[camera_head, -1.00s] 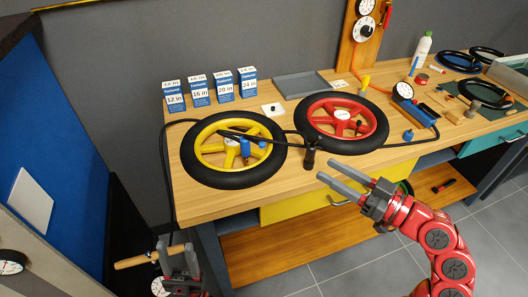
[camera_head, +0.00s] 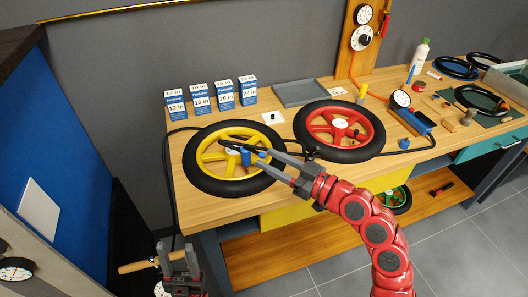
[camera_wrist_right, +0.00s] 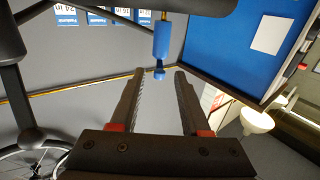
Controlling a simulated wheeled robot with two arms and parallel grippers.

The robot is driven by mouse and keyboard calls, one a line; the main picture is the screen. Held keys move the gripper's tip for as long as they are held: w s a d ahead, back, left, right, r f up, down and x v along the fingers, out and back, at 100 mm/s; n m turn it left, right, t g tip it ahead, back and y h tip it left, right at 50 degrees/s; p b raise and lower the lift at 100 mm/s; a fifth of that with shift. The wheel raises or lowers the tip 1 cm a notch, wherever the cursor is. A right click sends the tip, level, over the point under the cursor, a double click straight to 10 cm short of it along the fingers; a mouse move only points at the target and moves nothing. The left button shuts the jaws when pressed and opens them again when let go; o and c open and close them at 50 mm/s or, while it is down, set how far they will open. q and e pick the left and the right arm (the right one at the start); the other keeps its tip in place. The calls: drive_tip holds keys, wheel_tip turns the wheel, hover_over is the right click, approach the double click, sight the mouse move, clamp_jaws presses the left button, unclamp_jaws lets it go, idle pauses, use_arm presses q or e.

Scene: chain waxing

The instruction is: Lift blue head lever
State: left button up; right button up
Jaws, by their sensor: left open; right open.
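The blue head lever (camera_head: 246,157) shows as a small blue piece at the hub of the yellow wheel (camera_head: 206,150), which lies flat on the bench. In the right wrist view a blue cylinder (camera_wrist_right: 162,40) with a narrower blue end hangs just beyond the fingertips, roughly centred between them. My right gripper (camera_head: 256,159) is open and empty, its fingers reaching over the yellow wheel's right side toward the blue piece. Contact cannot be told. My left gripper (camera_head: 177,250) is open at the lower left, below the bench front, beside a wooden handle (camera_head: 138,266).
A red wheel (camera_head: 312,124) lies to the right of the yellow one. Several blue-and-white boxes (camera_head: 225,96) and a grey tray (camera_head: 300,92) stand behind. A blue gauge device (camera_head: 415,122) sits further right. Black hose runs around the wheels.

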sight(254, 151)
drive_tip(key=shift+x, duration=1.3)
drive_tip(key=shift+c, duration=0.3)
clamp_jaws()
